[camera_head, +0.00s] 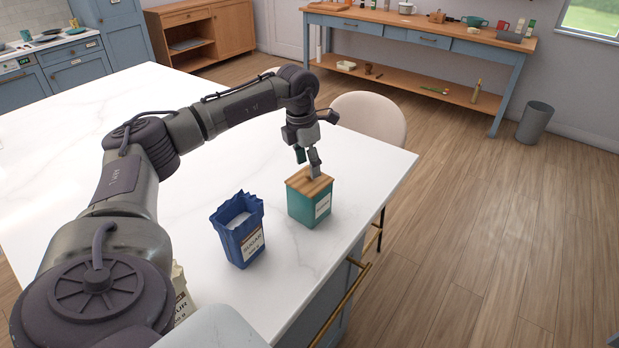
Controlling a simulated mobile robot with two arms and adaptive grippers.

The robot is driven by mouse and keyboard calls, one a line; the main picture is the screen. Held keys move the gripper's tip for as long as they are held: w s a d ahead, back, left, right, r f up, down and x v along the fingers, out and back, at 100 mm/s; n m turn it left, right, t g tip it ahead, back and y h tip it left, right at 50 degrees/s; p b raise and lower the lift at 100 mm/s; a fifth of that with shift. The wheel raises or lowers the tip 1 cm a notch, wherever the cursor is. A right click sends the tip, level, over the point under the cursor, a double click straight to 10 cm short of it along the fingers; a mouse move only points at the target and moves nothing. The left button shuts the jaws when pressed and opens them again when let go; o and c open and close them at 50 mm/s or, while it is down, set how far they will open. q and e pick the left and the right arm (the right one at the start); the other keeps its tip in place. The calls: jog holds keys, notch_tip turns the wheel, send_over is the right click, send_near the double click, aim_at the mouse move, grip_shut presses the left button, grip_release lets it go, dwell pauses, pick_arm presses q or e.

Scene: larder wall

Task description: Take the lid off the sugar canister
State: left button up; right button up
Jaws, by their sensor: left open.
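A teal canister (308,208) with a pale label stands upright on the white marble-look counter (365,180). Its square wooden lid (296,183) sits on top. The label is too small to read. My left gripper (307,159) is over the lid, fingers pointing down and open. One fingertip is right at the middle of the lid; I cannot tell whether it touches, and a knob there would be hidden. My right gripper is out of view.
An open blue bag (240,240) with white contents stands left of the canister. A pale labelled package (183,300) is partly hidden behind my left arm. A beige chair (368,115) stands beyond the counter edge. The counter's far left is clear.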

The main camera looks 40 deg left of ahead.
pick_arm(q)
notch_tip(320, 180, down, 2)
jog(key=shift+w+f+p, duration=0.15)
jog(key=shift+f+p, duration=0.05)
jog(key=shift+p, duration=0.15)
jog(key=shift+f, duration=0.35)
jog(key=shift+w, duration=0.1)
jog(key=c, duration=0.6)
grip_shut()
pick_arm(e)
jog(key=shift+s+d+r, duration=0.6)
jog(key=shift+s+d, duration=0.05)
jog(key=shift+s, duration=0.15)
pick_arm(q)
jog(key=shift+r, duration=0.1)
